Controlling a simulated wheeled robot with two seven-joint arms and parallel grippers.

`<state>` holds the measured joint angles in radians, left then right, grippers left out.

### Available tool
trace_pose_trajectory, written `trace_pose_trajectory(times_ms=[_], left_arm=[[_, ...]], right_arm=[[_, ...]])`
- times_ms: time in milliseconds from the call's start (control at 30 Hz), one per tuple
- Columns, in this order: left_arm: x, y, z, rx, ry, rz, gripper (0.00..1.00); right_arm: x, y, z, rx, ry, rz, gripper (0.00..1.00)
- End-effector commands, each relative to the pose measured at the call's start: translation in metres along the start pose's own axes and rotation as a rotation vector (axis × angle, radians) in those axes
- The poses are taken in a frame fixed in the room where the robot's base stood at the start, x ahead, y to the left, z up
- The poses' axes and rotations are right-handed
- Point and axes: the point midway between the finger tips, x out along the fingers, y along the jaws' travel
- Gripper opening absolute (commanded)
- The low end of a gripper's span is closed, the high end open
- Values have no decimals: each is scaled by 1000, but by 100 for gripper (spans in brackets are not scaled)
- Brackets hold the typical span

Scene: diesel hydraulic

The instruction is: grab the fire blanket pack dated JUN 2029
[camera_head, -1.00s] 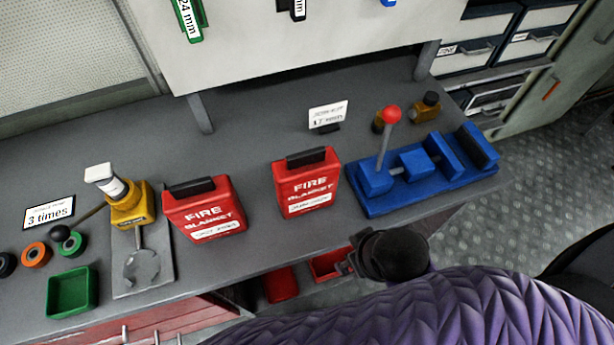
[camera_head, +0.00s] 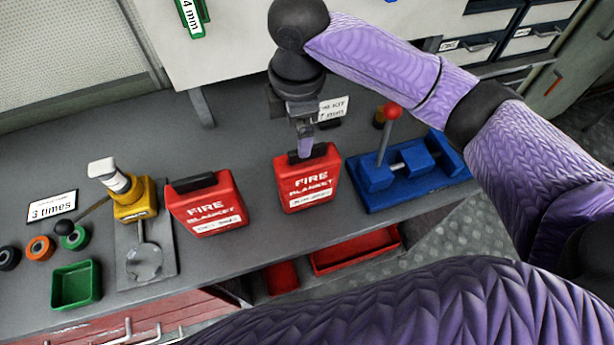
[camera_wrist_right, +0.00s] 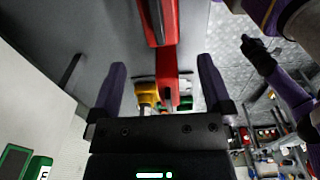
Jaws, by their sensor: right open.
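Two red fire blanket packs with black top grips stand upright on the grey bench: a left pack (camera_head: 207,208) and a right pack (camera_head: 308,187). Their white date labels are too small to read surely. My right gripper (camera_head: 304,148) points down at the right pack's black grip, with one finger overlapping it in the head view. In the right wrist view my right gripper (camera_wrist_right: 160,75) has its two purple fingers apart, with red pack surfaces (camera_wrist_right: 168,40) in the gap between them. Contact cannot be told. A dark arm end (camera_wrist_right: 258,48) shows there, possibly my left gripper, jaws unclear.
A blue fixture (camera_head: 405,195) with a red-knobbed lever stands close right of the right pack. A white card (camera_head: 333,108) stands behind my right gripper.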

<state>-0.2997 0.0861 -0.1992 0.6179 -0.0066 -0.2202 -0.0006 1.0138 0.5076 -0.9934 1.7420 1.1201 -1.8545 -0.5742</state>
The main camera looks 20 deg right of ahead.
Motion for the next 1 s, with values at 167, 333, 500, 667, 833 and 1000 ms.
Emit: trace_pose_trajectory(times_ms=[167, 333, 500, 667, 833, 1000], left_arm=[[3, -1, 0, 0, 0, -1, 0], [7, -1, 1, 1, -1, -2, 0], [10, -1, 1, 2, -1, -2, 0], [13, -1, 2, 2, -2, -2, 0], [13, -1, 2, 2, -3, -2, 0], [13, -1, 2, 2, -3, -2, 0]], right_arm=[[-4, 8, 14, -21, -44, -19, 100], [26, 7, 15, -22, -41, -18, 100], [58, 2, 20, -21, -42, -17, 100], [81, 2, 21, -23, -41, -14, 100], [82, 2, 21, -24, -40, -12, 100], [82, 2, 21, -24, -39, -12, 75]])
